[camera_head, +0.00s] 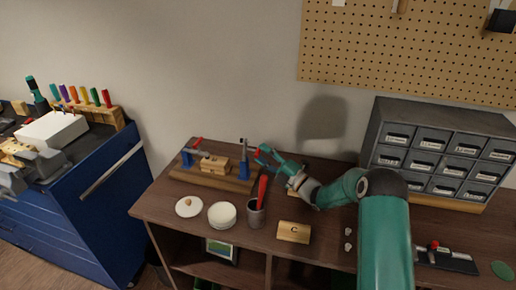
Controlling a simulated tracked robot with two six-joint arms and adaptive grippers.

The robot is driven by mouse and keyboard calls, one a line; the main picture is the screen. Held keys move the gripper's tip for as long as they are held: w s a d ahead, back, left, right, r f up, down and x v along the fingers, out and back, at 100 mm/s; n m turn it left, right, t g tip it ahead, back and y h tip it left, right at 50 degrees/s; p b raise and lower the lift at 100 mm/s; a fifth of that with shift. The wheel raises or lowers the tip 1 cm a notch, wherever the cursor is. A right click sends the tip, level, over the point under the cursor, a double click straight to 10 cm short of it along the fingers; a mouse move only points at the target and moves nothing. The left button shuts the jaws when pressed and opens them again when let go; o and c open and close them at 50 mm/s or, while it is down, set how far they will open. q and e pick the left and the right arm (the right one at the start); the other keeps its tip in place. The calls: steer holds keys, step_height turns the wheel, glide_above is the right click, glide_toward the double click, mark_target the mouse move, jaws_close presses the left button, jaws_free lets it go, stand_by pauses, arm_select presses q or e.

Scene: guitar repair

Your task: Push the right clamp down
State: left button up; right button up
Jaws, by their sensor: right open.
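The clamping fixture has a wooden base board (205,181) near the left end of the brown workbench. A wooden block (214,165) sits on it between two blue clamps. The right clamp (244,171) has a part standing upright above its blue body. The left clamp (187,158) has a red-tipped handle slanting up to the right. My right gripper (259,154), teal, is open and empty just right of the right clamp's upper part, with its fingers toward it. I cannot tell whether they touch. My left gripper is out of view.
A grey cup (256,217) with a red-handled tool stands in front of the gripper. White round pieces (222,214), a wooden block marked C (293,232) and a grey drawer cabinet (440,150) are on the bench. A pegboard (410,50) hangs behind.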

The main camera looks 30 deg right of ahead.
steer(key=shift+x, duration=1.3)
jaws_close()
steer(key=shift+d, duration=0.25)
steer(key=shift+a, duration=0.15)
